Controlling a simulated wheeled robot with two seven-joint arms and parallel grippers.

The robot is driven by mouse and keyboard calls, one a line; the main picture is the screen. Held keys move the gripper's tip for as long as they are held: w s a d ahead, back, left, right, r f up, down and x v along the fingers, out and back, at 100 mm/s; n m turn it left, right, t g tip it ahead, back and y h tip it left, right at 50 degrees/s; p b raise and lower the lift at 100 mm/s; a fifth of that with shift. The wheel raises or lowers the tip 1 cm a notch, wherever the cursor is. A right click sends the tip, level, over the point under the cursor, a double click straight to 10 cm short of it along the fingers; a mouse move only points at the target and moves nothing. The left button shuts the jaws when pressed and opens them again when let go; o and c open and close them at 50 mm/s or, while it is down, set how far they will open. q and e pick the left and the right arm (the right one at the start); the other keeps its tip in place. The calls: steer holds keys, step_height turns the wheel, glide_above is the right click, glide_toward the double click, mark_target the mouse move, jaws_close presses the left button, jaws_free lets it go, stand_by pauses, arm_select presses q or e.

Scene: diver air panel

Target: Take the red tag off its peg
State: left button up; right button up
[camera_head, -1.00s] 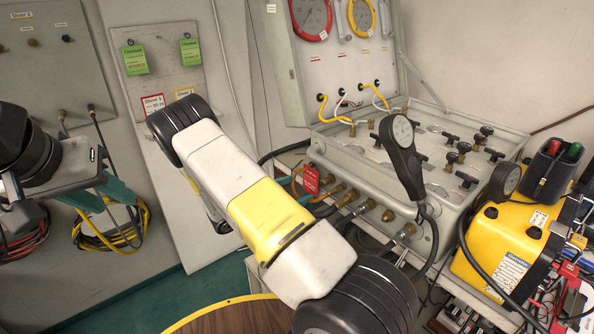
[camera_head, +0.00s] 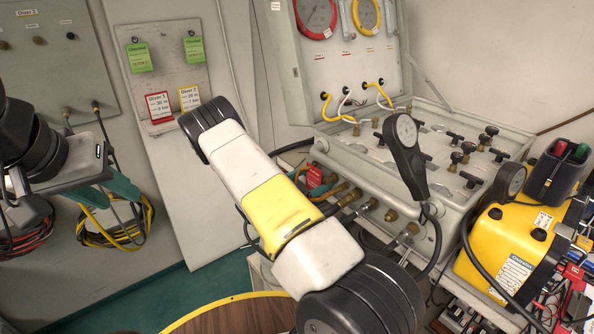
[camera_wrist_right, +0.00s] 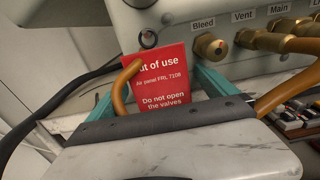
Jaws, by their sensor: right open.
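The red tag (camera_wrist_right: 162,72) with white "Out of use" text hangs on the front of the grey air panel, just below a round dark peg (camera_wrist_right: 148,39). An orange hose crosses in front of its left edge. In the head view the tag (camera_head: 315,177) is small, beside my right forearm. My right gripper (camera_wrist_right: 157,93) is open, with one teal finger on each side of the tag's lower part; contact cannot be told. In the head view my right arm hides this gripper. My left gripper (camera_head: 106,191) is at the left, away from the panel; its opening is unclear.
Brass fittings (camera_wrist_right: 211,46) and orange hoses (camera_wrist_right: 290,85) sit close right of the tag. A handheld gauge (camera_head: 405,135) stands before the panel (camera_head: 455,205). A yellow unit (camera_head: 505,245) is at right. Green tags (camera_head: 139,57) hang on the back board.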

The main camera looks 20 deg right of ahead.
steer(key=c, duration=1.4)
steer(key=shift+r, duration=0.2)
steer(key=shift+a+r, duration=0.1)
steer(key=shift+a, duration=0.1)
steer(key=v, duration=1.7)
steer(key=shift+s+a, duration=0.25)
steer(key=shift+a, duration=0.05)
